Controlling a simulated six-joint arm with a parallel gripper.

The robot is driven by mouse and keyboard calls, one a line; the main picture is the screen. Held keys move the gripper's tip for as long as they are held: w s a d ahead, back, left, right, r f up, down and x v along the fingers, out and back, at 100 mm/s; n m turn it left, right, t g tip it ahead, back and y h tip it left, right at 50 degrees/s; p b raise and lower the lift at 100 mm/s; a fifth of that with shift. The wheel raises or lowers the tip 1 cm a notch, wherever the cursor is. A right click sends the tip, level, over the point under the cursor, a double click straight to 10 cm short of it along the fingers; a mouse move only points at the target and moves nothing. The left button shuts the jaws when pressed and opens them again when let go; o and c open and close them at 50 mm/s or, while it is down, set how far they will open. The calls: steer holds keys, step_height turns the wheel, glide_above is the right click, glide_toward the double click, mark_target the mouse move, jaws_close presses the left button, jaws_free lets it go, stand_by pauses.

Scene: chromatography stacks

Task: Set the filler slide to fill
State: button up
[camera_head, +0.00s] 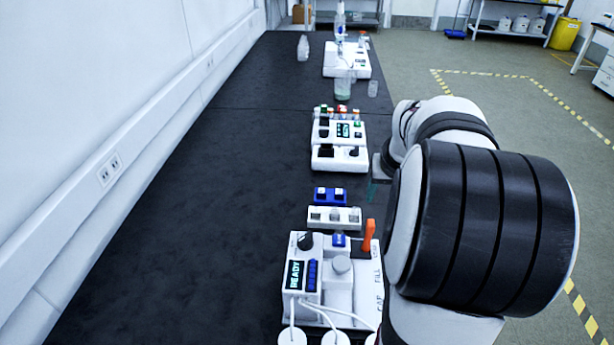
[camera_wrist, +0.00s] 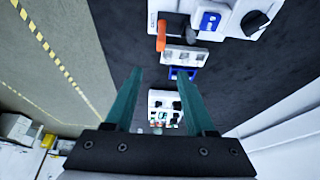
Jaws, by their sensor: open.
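The filler station (camera_head: 340,275) is a white device near the front of the bench, with a display reading READY. Its orange slide handle (camera_head: 369,236) stands upright at the far end of the right edge, beside a hard-to-read label. The FILL label and then the CAP label follow nearer the camera. In the wrist view the orange handle (camera_wrist: 161,36) shows at the top, beyond the fingertips. My gripper (camera_wrist: 159,72) is open with two teal fingers and nothing between them. In the head view my gripper (camera_head: 375,190) is mostly hidden behind my arm, farther along the bench than the handle.
A white rack (camera_head: 335,224) and a blue holder (camera_head: 330,195) stand just beyond the filler station. Another white device (camera_head: 339,158) with a display stands farther back. Bottles and a third device (camera_head: 346,62) are at the far end. The bench's left side is clear.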

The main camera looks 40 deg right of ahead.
mark_target(372, 223)
steer(key=x, duration=1.5)
steer(key=shift+a+f, duration=0.1)
steer(key=shift+f, duration=0.05)
jaws_close()
stand_by(0.5)
